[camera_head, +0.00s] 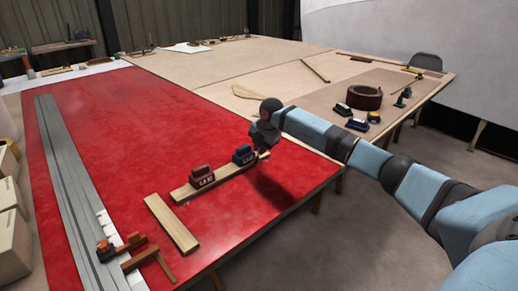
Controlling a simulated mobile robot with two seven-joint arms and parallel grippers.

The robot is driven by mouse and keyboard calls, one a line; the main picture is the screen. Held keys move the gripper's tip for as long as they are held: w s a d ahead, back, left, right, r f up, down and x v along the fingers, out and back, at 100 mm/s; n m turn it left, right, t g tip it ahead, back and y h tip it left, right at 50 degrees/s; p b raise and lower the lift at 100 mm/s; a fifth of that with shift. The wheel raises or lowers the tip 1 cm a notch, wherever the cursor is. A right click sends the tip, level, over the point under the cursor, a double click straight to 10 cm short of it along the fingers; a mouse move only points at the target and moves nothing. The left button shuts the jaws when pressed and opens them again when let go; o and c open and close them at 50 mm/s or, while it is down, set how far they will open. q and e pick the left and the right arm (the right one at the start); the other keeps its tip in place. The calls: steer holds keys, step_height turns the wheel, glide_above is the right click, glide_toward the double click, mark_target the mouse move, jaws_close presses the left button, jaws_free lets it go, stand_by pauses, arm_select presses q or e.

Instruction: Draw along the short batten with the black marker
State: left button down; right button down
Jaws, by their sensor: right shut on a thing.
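I cannot pick out the black marker. My left gripper is out of view.
A long grey straightedge (66,165) lies along the table's left side. An orange-and-black clamp (122,247) is at the front left. Dark weights (357,125), a tape roll (364,97) and small tools lie on the right-hand table. The red surface behind the battens is clear.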

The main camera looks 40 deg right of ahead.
steer(key=shift+d, duration=0.15)
steer(key=shift+d, duration=0.65)
steer(key=shift+d, duration=0.5)
steer(key=shift+w+d, duration=0.1)
steer(key=shift+d, duration=0.1)
steer(key=shift+d+p, duration=0.1)
steer(key=shift+p, duration=0.2)
